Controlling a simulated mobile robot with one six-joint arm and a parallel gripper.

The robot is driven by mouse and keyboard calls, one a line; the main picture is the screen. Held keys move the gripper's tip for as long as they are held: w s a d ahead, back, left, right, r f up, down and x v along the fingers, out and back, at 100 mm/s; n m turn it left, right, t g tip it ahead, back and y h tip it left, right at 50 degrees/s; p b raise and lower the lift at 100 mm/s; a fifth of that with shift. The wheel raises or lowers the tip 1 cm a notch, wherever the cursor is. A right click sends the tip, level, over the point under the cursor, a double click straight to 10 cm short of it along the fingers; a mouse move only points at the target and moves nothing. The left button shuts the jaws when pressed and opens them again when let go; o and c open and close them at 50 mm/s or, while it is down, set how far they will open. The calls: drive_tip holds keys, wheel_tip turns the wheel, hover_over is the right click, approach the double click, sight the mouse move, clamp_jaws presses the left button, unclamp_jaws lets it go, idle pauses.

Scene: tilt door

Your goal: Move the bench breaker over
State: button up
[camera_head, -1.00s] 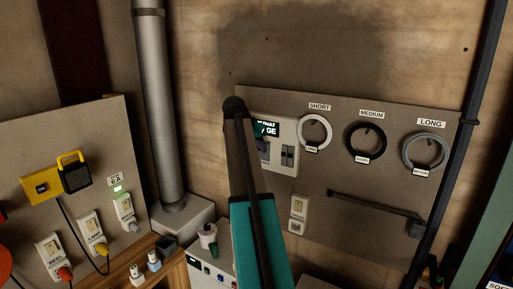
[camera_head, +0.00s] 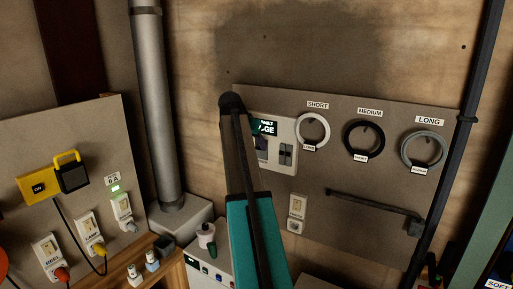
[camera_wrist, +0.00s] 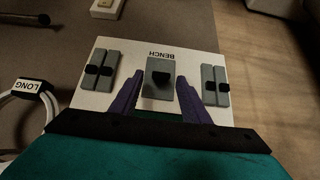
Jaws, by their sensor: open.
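The bench breaker (camera_wrist: 160,66) is a grey block with a dark lever, in the middle of a white panel (camera_wrist: 125,52). The word BENCH reads upside down beside it in the wrist view. My gripper (camera_wrist: 160,80) is open, its purple fingers pointing at the breaker, one at each side of it. I cannot tell whether they touch it. In the head view the panel (camera_head: 285,132) is on the back board, partly hidden by my arm, and the bench breaker cannot be made out.
Pairs of narrow grey breakers with black levers flank it, left (camera_wrist: 102,72) and right (camera_wrist: 214,86). Cable rings labelled short (camera_head: 313,131), medium (camera_head: 363,141) and long (camera_head: 424,150) hang right of the panel. A bar (camera_head: 375,204) is below them. A grey pipe (camera_head: 155,100) stands left.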

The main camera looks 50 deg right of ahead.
drive_tip(key=b+v, duration=0.4)
drive_tip(key=v, duration=0.8)
drive_tip(key=shift+s, duration=0.15)
idle(0.3)
